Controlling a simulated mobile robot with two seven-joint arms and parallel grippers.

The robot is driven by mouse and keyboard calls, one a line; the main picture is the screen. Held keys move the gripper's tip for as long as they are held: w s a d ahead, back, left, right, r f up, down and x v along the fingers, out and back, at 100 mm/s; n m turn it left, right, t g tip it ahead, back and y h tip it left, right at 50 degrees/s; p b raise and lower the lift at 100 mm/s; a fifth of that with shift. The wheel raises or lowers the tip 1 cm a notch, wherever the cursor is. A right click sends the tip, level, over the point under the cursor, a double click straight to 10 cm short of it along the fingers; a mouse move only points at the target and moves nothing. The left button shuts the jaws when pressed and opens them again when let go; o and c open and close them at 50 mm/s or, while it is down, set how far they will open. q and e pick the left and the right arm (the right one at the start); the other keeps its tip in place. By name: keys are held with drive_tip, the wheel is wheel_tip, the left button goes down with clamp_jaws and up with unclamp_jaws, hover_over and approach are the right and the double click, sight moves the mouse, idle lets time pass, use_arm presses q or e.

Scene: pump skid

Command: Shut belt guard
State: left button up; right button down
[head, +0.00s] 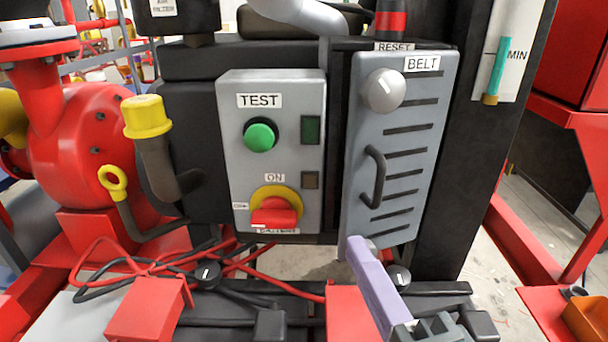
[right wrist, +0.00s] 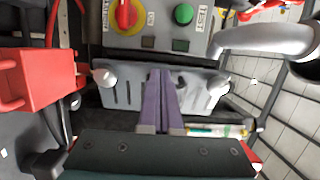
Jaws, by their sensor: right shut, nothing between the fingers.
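The belt guard (head: 412,150) is a grey slotted panel labelled BELT, right of the control box in the head view. It has a round knob near its top, a dark handle (head: 374,178) at its left side and a knob low down, partly hidden. I cannot tell whether it sits fully against the housing. The guard (right wrist: 125,92) also shows behind the fingers in the right wrist view. My right gripper (head: 358,247) has purple fingers, shut and empty, at the guard's lower left edge below the handle. Whether they touch it is unclear. My left gripper is out of view.
A grey control box (head: 235,180) with a green button and red switch stands left of the guard. Red and black cables (head: 130,265) lie below it. A grey pipe (head: 300,14) passes above. A dark post (head: 465,150) stands close on the right.

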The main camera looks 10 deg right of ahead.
drive_tip(key=n+y, duration=0.1)
drive_tip(key=y, duration=0.1)
approach(350, 188)
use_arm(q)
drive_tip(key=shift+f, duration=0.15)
use_arm(e)
drive_tip(key=w, duration=0.4)
drive_tip(key=w+a, duration=0.1)
drive_tip(key=w, duration=0.2)
drive_tip(key=shift+r, duration=0.1)
drive_tip(key=shift+s, duration=0.1)
